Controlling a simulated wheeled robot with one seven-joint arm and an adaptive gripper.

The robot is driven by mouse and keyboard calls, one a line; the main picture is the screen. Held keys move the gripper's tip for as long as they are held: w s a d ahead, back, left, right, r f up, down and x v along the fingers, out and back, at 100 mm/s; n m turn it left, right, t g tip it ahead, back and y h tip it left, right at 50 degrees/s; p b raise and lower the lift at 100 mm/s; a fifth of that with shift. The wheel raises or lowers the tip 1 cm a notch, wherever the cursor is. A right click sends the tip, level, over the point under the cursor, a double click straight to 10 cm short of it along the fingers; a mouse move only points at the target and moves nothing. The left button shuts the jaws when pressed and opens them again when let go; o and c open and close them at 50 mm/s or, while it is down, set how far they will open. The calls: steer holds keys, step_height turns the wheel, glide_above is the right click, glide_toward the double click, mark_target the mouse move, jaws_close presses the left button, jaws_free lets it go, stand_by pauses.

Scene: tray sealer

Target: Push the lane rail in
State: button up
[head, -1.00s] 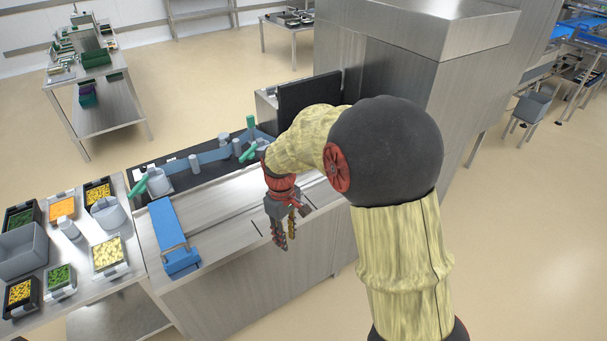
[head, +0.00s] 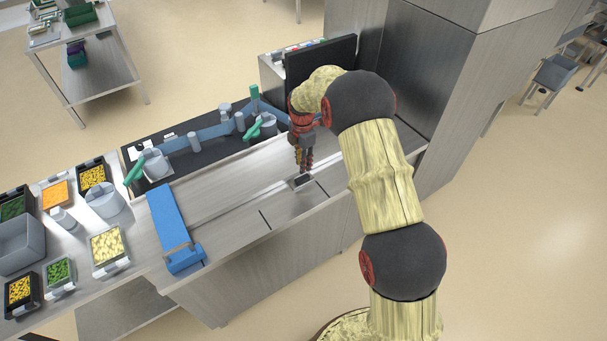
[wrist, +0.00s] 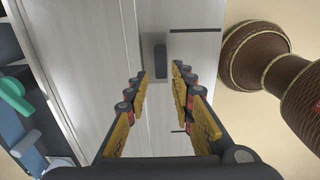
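A blue rail (head: 215,132), which looks like the lane rail, runs along the black belt at the back of the steel counter, with grey posts and green levers (head: 262,126) beside it. My gripper (head: 303,166) points down over the counter's right part, in front of the rail's right end. In the wrist view my gripper (wrist: 157,82) is open and empty, its fingers apart. A small dark bar (wrist: 161,61) on the steel top shows between and beyond the fingertips. It also shows in the head view (head: 302,181), just below the fingers. Contact cannot be told.
A blue strip with a handle (head: 170,228) lies across the counter to the left. Food trays (head: 107,247) stand on the left table. A dark upright panel (head: 320,73) and a large steel cabinet (head: 455,70) stand behind and right. The counter's middle is clear.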

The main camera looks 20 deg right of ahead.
mark_target(302, 177)
step_height(302, 177, down, 8)
steer(key=shift+r+b, duration=0.1)
steer(key=shift+b, duration=0.5)
steer(key=shift+s, duration=0.1)
jaws_close()
stand_by(0.4)
